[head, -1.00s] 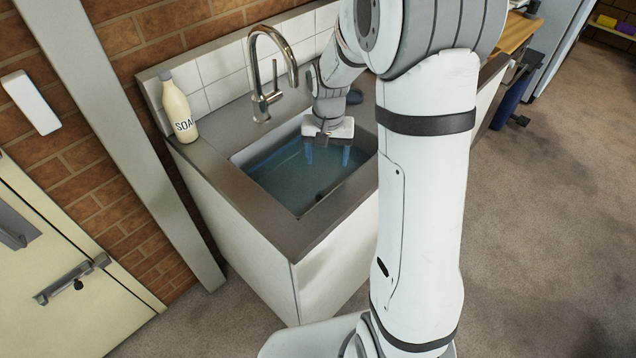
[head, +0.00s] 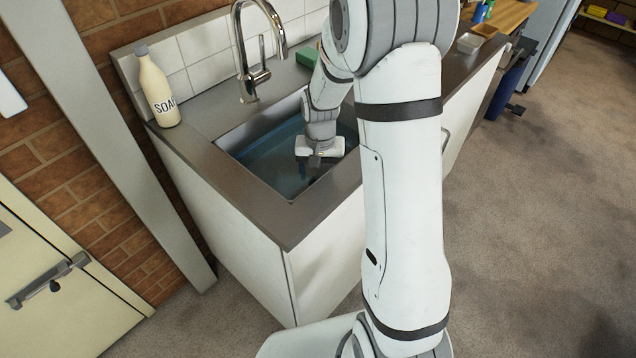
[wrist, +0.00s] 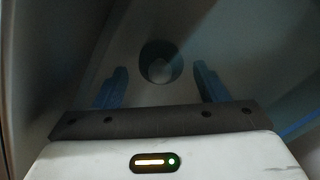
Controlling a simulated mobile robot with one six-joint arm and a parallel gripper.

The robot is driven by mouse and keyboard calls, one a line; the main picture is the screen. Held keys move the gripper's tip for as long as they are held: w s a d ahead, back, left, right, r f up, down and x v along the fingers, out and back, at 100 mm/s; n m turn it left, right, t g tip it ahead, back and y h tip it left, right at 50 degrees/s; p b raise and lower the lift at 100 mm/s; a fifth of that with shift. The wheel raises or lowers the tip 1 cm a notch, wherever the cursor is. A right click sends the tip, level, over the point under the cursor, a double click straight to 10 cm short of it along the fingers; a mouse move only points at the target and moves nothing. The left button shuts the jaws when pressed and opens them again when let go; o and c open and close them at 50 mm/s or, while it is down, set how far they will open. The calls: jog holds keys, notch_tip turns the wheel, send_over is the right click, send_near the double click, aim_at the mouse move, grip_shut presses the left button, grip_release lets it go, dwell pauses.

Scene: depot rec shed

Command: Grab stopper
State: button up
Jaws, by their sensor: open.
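The stopper (wrist: 160,62) shows in the wrist view as a dark round shape with a paler centre, low in the sink. It lies between and just beyond the two blue fingers of my gripper (wrist: 160,86). The fingers stand apart, one on each side, and nothing is held between them. Whether they touch the stopper I cannot tell. In the head view my gripper (head: 315,168) reaches down into the water of the sink (head: 232,150). The stopper is hidden there.
A curved metal tap (head: 243,60) stands behind the sink. A soap bottle (head: 157,88) is at the back left corner. A green thing (head: 307,57) lies behind my arm. The sink walls surround my gripper closely. A tray (head: 469,43) sits further right on the counter.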

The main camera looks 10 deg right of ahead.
jog(key=shift+f, duration=0.95)
jog(key=shift+c, duration=0.3)
jog(key=c, duration=1)
jog(key=shift+o, duration=0.2)
